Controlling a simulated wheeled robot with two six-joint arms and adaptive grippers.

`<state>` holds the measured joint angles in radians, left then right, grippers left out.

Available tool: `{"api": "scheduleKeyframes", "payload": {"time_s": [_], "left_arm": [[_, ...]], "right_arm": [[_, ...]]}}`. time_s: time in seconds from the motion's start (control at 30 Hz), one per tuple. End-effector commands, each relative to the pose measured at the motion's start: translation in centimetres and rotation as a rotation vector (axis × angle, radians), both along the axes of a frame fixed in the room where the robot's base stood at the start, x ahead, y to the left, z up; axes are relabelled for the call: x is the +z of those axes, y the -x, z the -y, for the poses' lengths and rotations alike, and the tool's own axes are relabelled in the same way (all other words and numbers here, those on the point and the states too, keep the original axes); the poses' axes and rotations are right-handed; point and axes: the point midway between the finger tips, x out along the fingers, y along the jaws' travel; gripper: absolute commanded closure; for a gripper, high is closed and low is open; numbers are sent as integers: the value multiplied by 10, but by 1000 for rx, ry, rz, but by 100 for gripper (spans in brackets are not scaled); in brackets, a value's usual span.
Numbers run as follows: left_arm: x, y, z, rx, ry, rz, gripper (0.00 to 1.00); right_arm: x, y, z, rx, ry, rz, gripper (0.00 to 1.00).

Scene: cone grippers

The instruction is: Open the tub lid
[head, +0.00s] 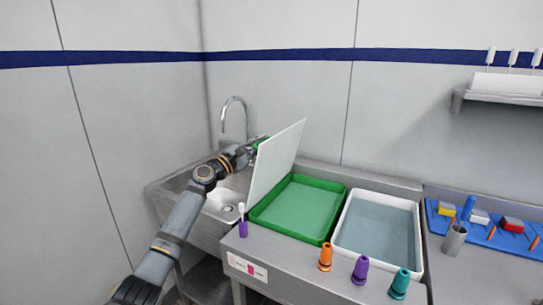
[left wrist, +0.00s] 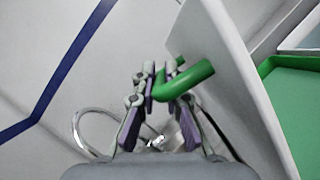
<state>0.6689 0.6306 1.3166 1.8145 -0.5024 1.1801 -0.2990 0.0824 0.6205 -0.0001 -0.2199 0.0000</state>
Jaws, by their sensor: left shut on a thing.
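The green tub (head: 302,205) stands on the steel counter, and its white lid (head: 276,160) is raised steeply along the tub's left side. The tub's inside is in plain view. My left gripper (head: 256,144) is at the far upper part of the lid, on its left face. In the left wrist view my left gripper (left wrist: 165,100) is shut on the green lid handle (left wrist: 186,80), a bar standing out from the white lid (left wrist: 232,75). The green tub (left wrist: 292,95) shows at the right edge there. My right gripper is not in view.
A sink (head: 225,200) with a curved tap (head: 233,112) lies left of and behind the lid. A white tub (head: 420,238) of bluish content stands right of the green one. A blue mat (head: 487,236) with blocks lies right.

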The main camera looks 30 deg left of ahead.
Motion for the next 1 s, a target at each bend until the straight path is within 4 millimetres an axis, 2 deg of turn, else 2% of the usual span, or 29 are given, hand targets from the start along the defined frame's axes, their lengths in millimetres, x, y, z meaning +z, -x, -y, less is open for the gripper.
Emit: {"api": "scheduleKeyframes", "payload": {"time_s": [0.03,0.3,0.73,0.77,0.8,1.0], "left_arm": [[-2,0,-5,2,15,1,100],[0,-1,-18,1,71,-2,100],[0,-1,-19,2,77,-4,100],[0,-1,-19,2,77,-4,85],[0,-1,-19,2,77,-4,80],[0,-1,-19,2,77,-4,79]], "right_arm": [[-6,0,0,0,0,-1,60],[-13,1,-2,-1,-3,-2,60],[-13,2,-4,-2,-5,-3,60],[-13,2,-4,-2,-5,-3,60],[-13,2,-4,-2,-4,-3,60],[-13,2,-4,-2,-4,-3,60]]}}
